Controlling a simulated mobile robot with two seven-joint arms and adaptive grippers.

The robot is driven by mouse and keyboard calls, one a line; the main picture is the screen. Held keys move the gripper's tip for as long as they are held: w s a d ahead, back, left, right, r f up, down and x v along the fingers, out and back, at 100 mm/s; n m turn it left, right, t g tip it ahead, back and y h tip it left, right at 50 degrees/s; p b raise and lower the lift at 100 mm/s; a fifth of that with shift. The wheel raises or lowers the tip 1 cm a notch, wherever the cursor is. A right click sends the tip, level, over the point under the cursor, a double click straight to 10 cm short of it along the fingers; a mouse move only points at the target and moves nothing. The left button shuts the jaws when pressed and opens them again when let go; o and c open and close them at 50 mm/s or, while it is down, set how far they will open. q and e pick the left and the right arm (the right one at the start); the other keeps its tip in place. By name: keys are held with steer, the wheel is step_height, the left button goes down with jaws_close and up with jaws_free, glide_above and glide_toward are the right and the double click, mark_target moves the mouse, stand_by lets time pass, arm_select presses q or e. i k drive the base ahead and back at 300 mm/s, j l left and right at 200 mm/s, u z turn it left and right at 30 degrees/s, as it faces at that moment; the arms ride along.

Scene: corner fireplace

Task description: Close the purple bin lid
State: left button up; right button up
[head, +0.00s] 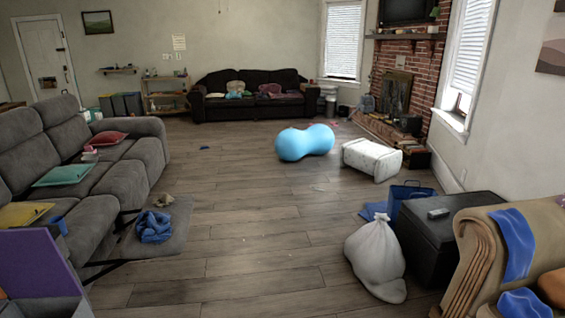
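The purple lid (38,264) is a flat panel at the lower left corner, cut off by the left edge of the head view. It stands raised at a steep tilt, so the bin looks open. Below it, part of a grey bin (50,308) shows at the bottom edge, most of it outside the view. A small orange thing shows at the far left beside the lid. Neither of my grippers is in view.
A grey reclining sofa (125,184) lines the left, its footrest extended with blue cloth (154,227) on it. A white bag (376,258), black chest (435,245) and tan armchair (470,265) stand right. The wooden floor (235,240) between is mostly clear.

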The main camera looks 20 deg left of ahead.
mark_target(33, 265)
steer(key=i+u, duration=0.4)
steer(key=i, duration=0.15)
steer(key=i+l+u, duration=0.3)
steer(key=i+u, duration=0.45)
steer(key=i+l+u, duration=0.15)
steer(key=i+u, duration=0.2)
steer(key=i+l+u, duration=0.3)
steer(key=i, duration=0.2)
steer(key=i+l+u, duration=0.1)
steer(key=i+u, duration=0.15)
steer(key=u, duration=0.2)
steer(key=i+l+u, duration=0.15)
steer(key=u, duration=0.3)
steer(key=i+l+u, duration=0.2)
steer(key=u, duration=0.2)
steer(key=i+l+u, duration=0.1)
steer(key=l+u, duration=0.35)
steer(key=i+l+u, duration=0.1)
steer(key=l+u, duration=0.15)
steer(key=u, duration=0.2)
steer(key=i+l+u, duration=0.1)
steer(key=l+u, duration=0.4)
steer(key=i+l, duration=0.05)
